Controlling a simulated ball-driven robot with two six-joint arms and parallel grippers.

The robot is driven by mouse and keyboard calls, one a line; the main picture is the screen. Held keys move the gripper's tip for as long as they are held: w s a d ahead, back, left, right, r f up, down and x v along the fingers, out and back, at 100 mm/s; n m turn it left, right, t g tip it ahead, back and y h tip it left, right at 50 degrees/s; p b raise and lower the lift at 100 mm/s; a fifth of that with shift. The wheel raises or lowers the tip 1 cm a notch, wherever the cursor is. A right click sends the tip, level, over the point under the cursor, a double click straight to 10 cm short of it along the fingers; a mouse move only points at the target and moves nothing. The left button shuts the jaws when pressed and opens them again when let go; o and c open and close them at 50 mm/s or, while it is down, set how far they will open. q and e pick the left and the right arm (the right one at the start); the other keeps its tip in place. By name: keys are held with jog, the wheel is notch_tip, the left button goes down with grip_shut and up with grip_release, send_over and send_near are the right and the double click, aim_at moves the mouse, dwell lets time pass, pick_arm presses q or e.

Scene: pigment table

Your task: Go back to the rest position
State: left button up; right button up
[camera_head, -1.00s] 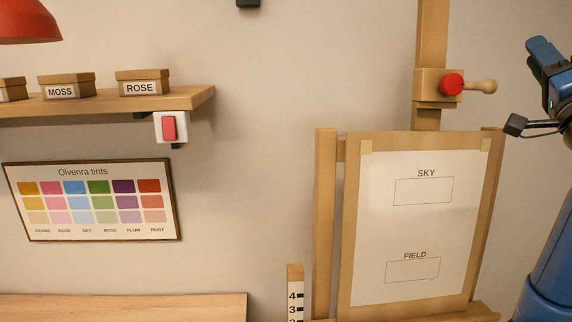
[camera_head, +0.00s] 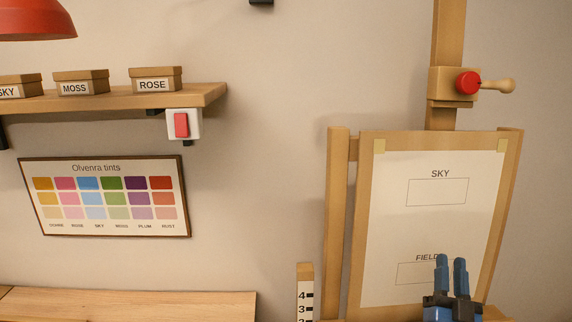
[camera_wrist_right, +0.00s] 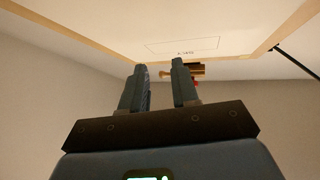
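My right gripper (camera_head: 451,262) shows at the lower right of the head view, in front of the lower part of the easel's paper. Its two blue fingers point up with a gap between them and nothing in it. In the right wrist view the same fingers (camera_wrist_right: 158,72) stand apart and empty, with the paper (camera_wrist_right: 150,25) beyond them. The fingers overlap the FIELD box in the head view; I cannot tell how far they are from the paper. My left gripper is not in view.
The easel (camera_head: 338,220) holds a sheet with SKY and FIELD boxes. A red knob with a wooden handle (camera_head: 468,83) sits on its post. At left are a shelf (camera_head: 130,100) with labelled boxes, a red switch (camera_head: 182,125), a tint chart (camera_head: 105,195) and a wooden surface (camera_head: 130,305).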

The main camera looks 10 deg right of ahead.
jog(key=s+a+f+n+g+y, duration=0.2)
jog(key=s+a+f+y, duration=0.3)
jog(key=s+a+f, duration=0.4)
jog(key=s+a+f+n+g+y, duration=0.3)
jog(key=s+a+f, duration=0.6)
jog(key=f, duration=0.7)
jog(key=s+n+y, duration=0.2)
jog(key=shift+s+a+f+n+y, duration=0.15)
jog(key=shift+a+f+n+y, duration=0.15)
jog(key=shift+a+f+y, duration=0.1)
